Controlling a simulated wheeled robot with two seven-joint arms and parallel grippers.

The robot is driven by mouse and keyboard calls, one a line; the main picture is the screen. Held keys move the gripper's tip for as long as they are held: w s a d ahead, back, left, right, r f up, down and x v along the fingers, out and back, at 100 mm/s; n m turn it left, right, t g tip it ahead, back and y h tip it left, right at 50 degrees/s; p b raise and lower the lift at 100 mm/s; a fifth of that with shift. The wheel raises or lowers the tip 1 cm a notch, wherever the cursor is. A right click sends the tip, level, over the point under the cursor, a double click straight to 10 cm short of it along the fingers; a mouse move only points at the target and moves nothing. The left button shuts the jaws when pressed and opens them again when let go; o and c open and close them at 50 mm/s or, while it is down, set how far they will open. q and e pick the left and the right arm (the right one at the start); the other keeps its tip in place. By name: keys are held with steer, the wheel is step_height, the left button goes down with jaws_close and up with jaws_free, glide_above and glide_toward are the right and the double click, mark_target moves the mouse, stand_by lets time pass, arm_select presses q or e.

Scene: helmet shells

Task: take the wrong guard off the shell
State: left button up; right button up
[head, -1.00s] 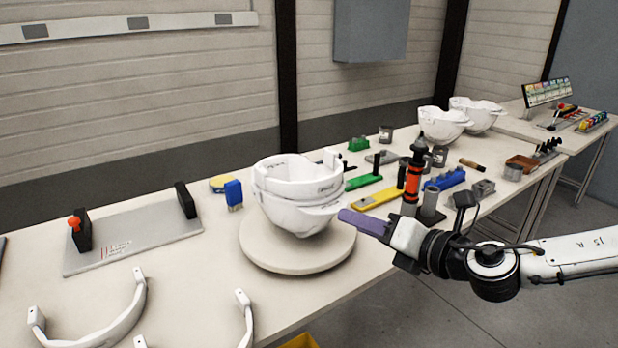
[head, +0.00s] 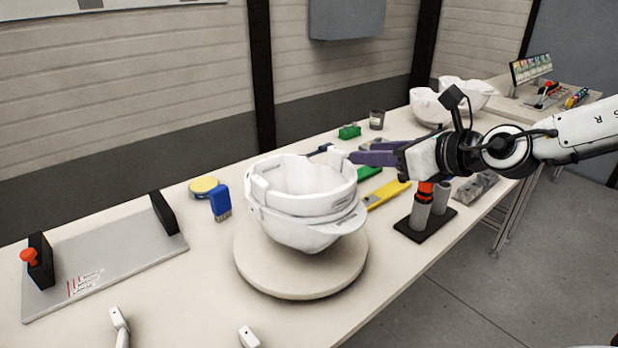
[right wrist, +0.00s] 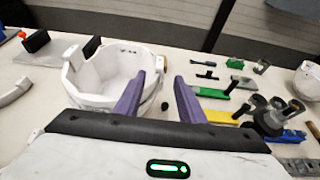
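The white helmet shell (head: 308,232) sits on a round cream turntable (head: 285,286). A white band-like guard (head: 300,203) wraps around the shell, with raised end blocks at its rim. The shell and guard are both white, so their border is hard to tell. My right gripper (head: 362,155) has purple fingers, spread apart and empty, close beside the far right rim. In the right wrist view the left finger overlaps the shell's edge (right wrist: 88,98) in the picture; I cannot tell whether it touches. My left gripper is not in view.
Loose white guards (head: 249,338) lie at the front edge. A grey plate (head: 110,262) with black uprights is at left. A blue brush (head: 221,203), yellow bar (head: 388,193) and black tool stand (head: 425,223) surround the turntable. More white shells (head: 428,106) stand farther back.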

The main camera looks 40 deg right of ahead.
mark_target(345, 154)
steer(key=shift+x, duration=4.45)
steer(key=shift+a, duration=0.15)
steer(key=shift+c, duration=0.4)
jaws_close()
